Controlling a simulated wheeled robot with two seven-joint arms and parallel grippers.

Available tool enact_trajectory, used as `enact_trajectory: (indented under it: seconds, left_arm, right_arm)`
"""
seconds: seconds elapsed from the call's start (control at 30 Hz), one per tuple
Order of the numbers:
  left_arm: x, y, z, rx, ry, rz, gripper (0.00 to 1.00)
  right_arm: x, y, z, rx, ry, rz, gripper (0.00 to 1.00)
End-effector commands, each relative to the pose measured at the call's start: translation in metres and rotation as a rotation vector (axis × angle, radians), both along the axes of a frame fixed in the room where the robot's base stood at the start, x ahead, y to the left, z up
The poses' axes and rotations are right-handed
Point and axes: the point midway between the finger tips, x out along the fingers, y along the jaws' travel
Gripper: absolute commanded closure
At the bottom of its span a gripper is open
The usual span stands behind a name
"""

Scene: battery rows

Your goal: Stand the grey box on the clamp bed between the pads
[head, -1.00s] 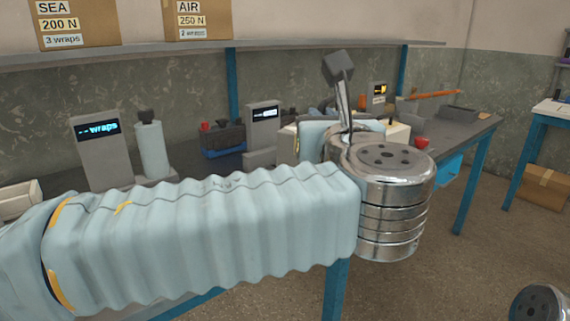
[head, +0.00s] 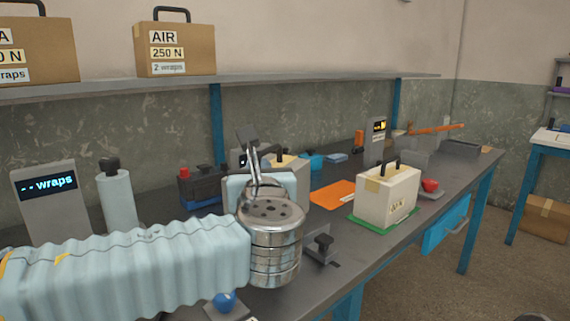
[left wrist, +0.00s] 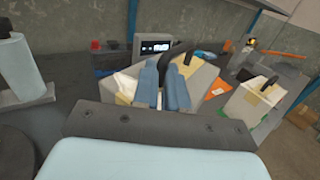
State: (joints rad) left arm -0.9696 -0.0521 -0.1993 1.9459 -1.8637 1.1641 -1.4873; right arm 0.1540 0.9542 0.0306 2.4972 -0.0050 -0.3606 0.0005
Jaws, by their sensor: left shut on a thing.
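The grey box (left wrist: 201,80) with tan tape and a black handle is in front of my left gripper (left wrist: 162,88) in the left wrist view. The blue fingers are shut on the handle. In the head view my left wrist hides most of this box; its top and handle (head: 287,162) show just behind. A grey bracket with a black knob (head: 321,243), apparently part of the clamp, stands right of my wrist. The clamp bed and pads are mostly hidden, and I cannot tell whether the box touches the bed. My right gripper is out of view.
A pale box (head: 388,192) stands on a green mat (head: 366,220) to the right, by a red button (head: 430,186). An orange sheet (head: 333,194) lies behind. A wraps display (head: 46,190) and a pale roll (head: 117,198) stand left. A blue knob (head: 223,301) is at the front.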

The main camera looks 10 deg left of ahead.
Motion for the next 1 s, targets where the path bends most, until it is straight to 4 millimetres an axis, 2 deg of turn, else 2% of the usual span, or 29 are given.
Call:
enact_trajectory:
  seconds: [0.1,0.2,0.5,0.8,1.0]
  left_arm:
    - [0.007,0.013,-0.02,0.001,-0.002,-0.004,1.0]
    - [0.011,0.021,-0.031,0.0,-0.003,-0.004,1.0]
    - [0.016,0.029,-0.042,0.001,-0.005,-0.004,1.0]
    - [0.019,0.033,-0.076,0.002,-0.003,-0.007,1.0]
    - [0.019,0.034,-0.078,-0.001,-0.004,-0.005,1.0]
  right_arm:
    - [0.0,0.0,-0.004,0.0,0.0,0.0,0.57]
    - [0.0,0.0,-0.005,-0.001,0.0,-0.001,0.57]
    - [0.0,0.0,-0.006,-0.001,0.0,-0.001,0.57]
    - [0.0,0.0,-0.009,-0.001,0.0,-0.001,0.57]
    - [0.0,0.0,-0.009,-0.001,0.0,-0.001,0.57]
